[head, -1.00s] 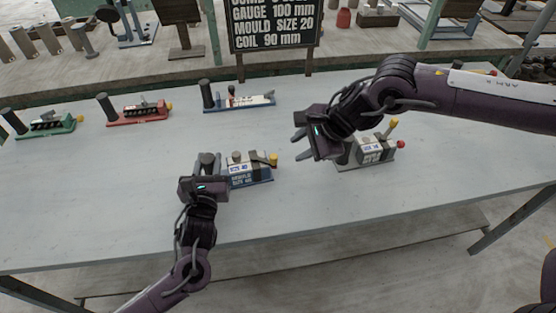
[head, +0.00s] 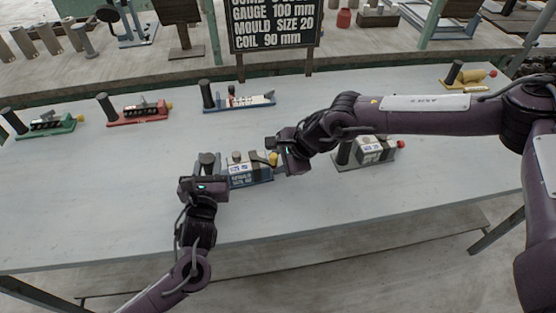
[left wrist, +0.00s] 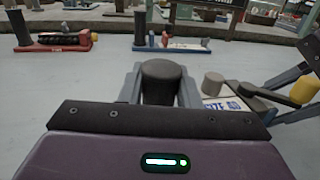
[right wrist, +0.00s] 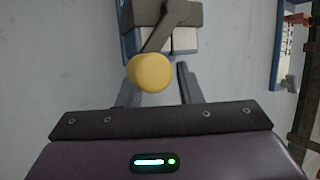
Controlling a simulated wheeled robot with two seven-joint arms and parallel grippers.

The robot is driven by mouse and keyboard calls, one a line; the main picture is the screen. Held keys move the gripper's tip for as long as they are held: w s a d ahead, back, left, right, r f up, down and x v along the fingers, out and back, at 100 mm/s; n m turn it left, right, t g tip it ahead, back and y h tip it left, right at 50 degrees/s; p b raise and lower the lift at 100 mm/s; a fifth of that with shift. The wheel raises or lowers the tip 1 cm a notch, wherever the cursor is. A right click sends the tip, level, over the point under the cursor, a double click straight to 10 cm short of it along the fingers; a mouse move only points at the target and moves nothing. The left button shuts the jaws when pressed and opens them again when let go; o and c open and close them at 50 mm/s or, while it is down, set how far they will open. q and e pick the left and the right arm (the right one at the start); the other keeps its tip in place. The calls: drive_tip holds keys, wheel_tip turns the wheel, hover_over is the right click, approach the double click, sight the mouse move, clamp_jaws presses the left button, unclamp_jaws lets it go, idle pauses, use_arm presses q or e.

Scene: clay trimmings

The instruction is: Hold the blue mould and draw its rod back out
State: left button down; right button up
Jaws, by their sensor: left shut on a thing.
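The blue mould (head: 250,181) stands on the table with a pale block labelled SIZE 40 on top. My left gripper (head: 208,163) is shut on its dark upright post (left wrist: 160,75) at the left end. The rod's yellow knob (head: 273,158) is at the mould's right end; it fills the middle of the right wrist view (right wrist: 150,72). My right gripper (head: 277,155) is open at the knob, with a finger on either side and a gap visible. Whether a finger touches the knob cannot be told. The rod inside the block is hidden.
A grey mould (head: 372,150) with a red knob stands close under my right arm. Another blue-based mould (head: 240,104), a red one (head: 138,115) and a green one (head: 45,127) line the back. A yellow one (head: 467,80) is far right. The table front is clear.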

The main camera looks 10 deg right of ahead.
use_arm(q)
drive_tip(key=shift+s+f, duration=0.15)
drive_tip(key=shift+f, duration=0.3)
use_arm(e)
drive_tip(key=shift+c, duration=0.4)
clamp_jaws()
drive_tip(key=shift+w+d, duration=0.2)
drive_tip(key=shift+d, duration=1.2)
drive_tip(key=shift+o, duration=0.4)
unclamp_jaws()
use_arm(q)
drive_tip(key=shift+r, duration=0.1)
use_arm(e)
drive_tip(key=v, duration=1.2)
drive_tip(key=shift+s+d+r, duration=0.1)
drive_tip(key=shift+d, duration=0.05)
